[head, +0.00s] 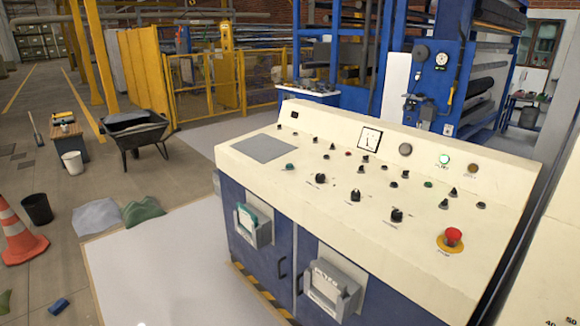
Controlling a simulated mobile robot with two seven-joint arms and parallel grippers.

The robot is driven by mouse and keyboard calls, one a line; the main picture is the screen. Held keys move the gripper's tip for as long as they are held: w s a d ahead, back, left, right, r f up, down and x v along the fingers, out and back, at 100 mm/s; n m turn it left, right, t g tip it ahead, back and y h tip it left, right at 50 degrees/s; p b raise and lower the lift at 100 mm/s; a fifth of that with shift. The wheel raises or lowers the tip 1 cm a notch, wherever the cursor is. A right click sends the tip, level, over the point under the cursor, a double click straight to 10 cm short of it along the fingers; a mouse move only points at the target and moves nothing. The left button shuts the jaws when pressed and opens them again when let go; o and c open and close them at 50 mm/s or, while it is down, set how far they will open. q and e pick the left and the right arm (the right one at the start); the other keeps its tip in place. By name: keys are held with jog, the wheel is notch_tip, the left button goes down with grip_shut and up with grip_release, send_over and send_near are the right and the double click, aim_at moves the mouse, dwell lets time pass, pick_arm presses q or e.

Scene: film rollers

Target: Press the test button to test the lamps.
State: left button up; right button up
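A cream control desk (330,215) with a blue base stands in the middle and right of the head view. Its sloped top carries several small black, green and red buttons and black rotary knobs, such as one knob (355,195) near the middle. A green lamp (444,159) looks bright and an amber lamp (472,168) beside it looks dull. A red mushroom button (453,237) sits on a yellow ring at the right front. The labels are too small to read, so I cannot tell which button is the test button. Neither gripper is in view.
A dial meter (369,140) is on the desk's raised back. A wheelbarrow (137,130), a white bucket (73,163), a black bucket (37,208) and a traffic cone (19,236) stand at left. The pale floor sheet (165,265) before the desk is largely clear.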

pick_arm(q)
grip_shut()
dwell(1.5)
